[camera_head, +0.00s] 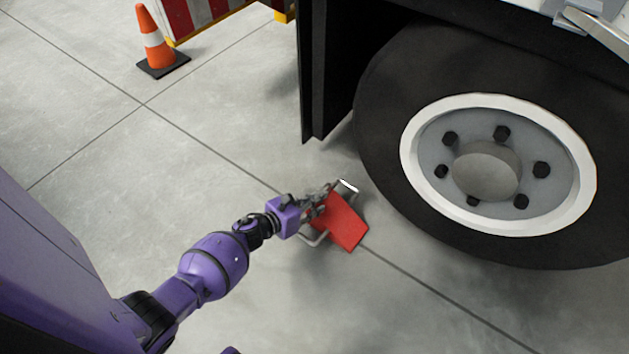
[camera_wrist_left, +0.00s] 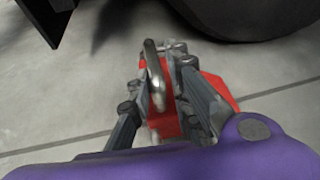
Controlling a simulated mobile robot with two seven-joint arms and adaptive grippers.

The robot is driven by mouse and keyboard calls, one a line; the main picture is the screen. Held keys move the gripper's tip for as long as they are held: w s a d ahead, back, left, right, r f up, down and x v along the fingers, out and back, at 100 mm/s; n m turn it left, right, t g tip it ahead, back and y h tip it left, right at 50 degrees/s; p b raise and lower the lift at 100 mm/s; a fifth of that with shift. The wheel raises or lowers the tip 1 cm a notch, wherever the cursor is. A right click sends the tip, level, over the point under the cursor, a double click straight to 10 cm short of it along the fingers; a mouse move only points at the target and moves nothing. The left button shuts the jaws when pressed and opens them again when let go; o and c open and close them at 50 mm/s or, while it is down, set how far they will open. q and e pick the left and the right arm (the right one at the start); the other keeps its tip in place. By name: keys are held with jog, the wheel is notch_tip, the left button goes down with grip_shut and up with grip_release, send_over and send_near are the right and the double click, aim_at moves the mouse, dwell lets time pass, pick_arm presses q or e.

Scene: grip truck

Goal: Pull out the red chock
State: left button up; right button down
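The red chock (camera_head: 343,222) is near the floor to the left of the truck's front wheel, with a visible gap between it and the tyre. It has metal handle bars. My left gripper (camera_head: 322,200) is at the chock's left side. In the left wrist view, my left gripper (camera_wrist_left: 164,70) has its fingers drawn in on both sides of a metal handle (camera_wrist_left: 155,75), and appears shut on it. The chock (camera_wrist_left: 215,88) shows behind the fingers, partly hidden by them. I cannot tell whether it touches the floor. My right gripper is not in view.
The large black tyre (camera_head: 385,120) with its grey-white rim (camera_head: 425,150) stands at the right. A dark panel (camera_head: 312,70) hangs beside it. An orange and white cone (camera_head: 153,40) stands at the back left. The grey floor (camera_head: 110,160) on the left is clear.

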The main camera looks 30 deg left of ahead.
pick_arm(q)
jog(key=o, duration=0.5)
jog(key=shift+s+a+f, duration=0.1)
jog(key=shift+s+f, duration=0.3)
jog(key=shift+f, duration=0.1)
jog(key=shift+w+r, duration=0.1)
jog(key=shift+r, duration=0.1)
jog(key=v, duration=1.2)
